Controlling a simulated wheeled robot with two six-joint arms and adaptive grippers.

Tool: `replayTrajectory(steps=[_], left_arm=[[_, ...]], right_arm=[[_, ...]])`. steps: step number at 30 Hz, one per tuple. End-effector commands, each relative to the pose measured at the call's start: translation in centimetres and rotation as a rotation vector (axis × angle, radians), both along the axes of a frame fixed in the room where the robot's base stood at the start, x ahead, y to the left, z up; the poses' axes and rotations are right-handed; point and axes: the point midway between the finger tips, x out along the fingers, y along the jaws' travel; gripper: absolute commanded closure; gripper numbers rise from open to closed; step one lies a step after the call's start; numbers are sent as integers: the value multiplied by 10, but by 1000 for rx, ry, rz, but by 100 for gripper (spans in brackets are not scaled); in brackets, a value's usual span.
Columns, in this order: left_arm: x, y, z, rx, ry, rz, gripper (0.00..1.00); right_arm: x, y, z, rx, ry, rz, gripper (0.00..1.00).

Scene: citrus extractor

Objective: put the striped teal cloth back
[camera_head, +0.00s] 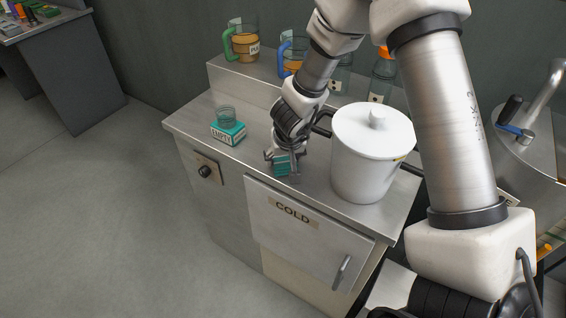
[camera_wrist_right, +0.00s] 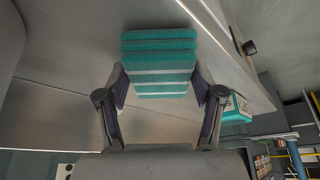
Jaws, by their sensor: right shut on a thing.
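The striped teal cloth (camera_head: 281,165) is a small folded block with teal and pale bands. My right gripper (camera_head: 283,160) is shut on it, over the steel counter near its front edge, left of the white pot. In the right wrist view the cloth (camera_wrist_right: 158,62) sits between the two fingers of the right gripper (camera_wrist_right: 160,88), with its stripes running across. I cannot tell whether the cloth touches the counter. My left gripper is not in view.
The white lidded pot (camera_head: 362,160) stands just right of the gripper. Jugs with green (camera_head: 241,42) and blue handles stand on the raised back shelf. Below is a COLD door (camera_head: 305,235).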

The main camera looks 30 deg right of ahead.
Motion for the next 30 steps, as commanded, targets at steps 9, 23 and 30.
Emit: replayTrajectory(steps=[9,23,30], left_arm=[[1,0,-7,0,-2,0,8],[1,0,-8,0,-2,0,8],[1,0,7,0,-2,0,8]], right_arm=[[0,0,-5,-1,-2,1,61],[0,0,-8,-1,-2,1,8],[-5,3,17,-1,-3,1,8]])
